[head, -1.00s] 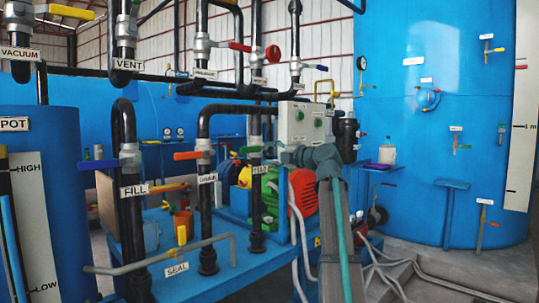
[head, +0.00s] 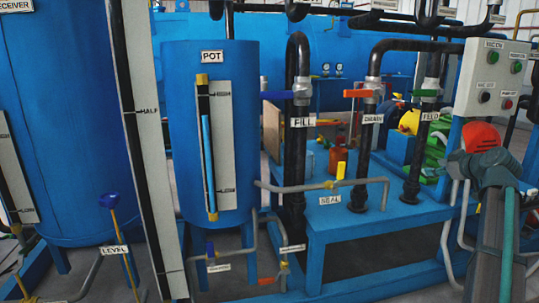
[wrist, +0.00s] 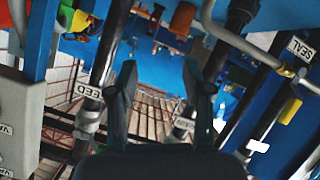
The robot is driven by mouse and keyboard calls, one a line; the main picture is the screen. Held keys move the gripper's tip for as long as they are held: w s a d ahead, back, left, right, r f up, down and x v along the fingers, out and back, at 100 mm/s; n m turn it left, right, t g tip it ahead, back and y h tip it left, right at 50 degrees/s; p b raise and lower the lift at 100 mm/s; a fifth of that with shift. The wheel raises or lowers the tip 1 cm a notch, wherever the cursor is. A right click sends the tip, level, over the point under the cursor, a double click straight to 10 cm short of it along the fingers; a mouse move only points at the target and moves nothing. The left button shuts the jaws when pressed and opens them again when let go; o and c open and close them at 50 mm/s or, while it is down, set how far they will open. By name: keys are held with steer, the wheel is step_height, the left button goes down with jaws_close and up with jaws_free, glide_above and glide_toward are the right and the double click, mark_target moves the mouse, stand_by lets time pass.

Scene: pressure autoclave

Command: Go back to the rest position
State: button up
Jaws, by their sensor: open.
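My gripper (wrist: 160,78) shows in the wrist view with its two dark fingers apart and nothing between them. In that view the place appears upside down. The FEED pipe (wrist: 92,88) is to the left of the fingers, and another labelled pipe (wrist: 184,123) lies beyond the right finger. My arm shows at the right of the head view, in front of the pump area; the gripper itself cannot be made out there.
The head view shows the blue FILL lever (head: 277,95), the orange DRAIN lever (head: 357,93) and the green FEED lever (head: 425,92). The grey control box (head: 495,80) is near my arm. The yellow SEAL lever (head: 340,170) stands above the blue skid (head: 400,217). The POT (head: 180,140) is further left.

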steer(key=s+a+f+m+g+p, duration=0.2)
steer(key=a+f+m+g+p, duration=0.15)
steer(key=f, duration=0.75)
steer(key=s+a+f+m+g+p, duration=0.1)
steer(key=a+f+m+g+p, duration=0.3)
steer(key=f, duration=0.8)
steer(key=s+a+f+m+g+p, duration=0.1)
steer(key=s+a+f+g+p, duration=0.1)
steer(key=s+a+f+p, duration=0.35)
steer(key=s+a+f+m+g+p, duration=0.1)
steer(key=s+a+f+p, duration=0.1)
steer(key=s+a+f, duration=0.75)
steer(key=s+a+f+g+p, duration=0.2)
steer(key=s+a+f+p, duration=0.15)
steer(key=s, duration=0.35)
steer(key=s+a+f+g+p, duration=0.3)
steer(key=s+f+p, duration=0.1)
steer(key=s, duration=0.4)
steer(key=s+a+r+n+g+p, duration=0.1)
steer(key=s+a+p, duration=0.1)
steer(key=s+p, duration=0.2)
steer(key=s+a+r+n+g+h+p, duration=0.1)
steer(key=s+a+g+p, duration=0.1)
steer(key=s, duration=0.9)
steer(key=s+a+r+n+g+p, duration=0.1)
steer(key=s+a+r+p, duration=0.1)
steer(key=s+p, duration=0.4)
steer(key=shift+s+a+h, duration=0.3)
steer(key=shift+s+a, duration=0.4)
steer(key=shift+s, duration=0.3)
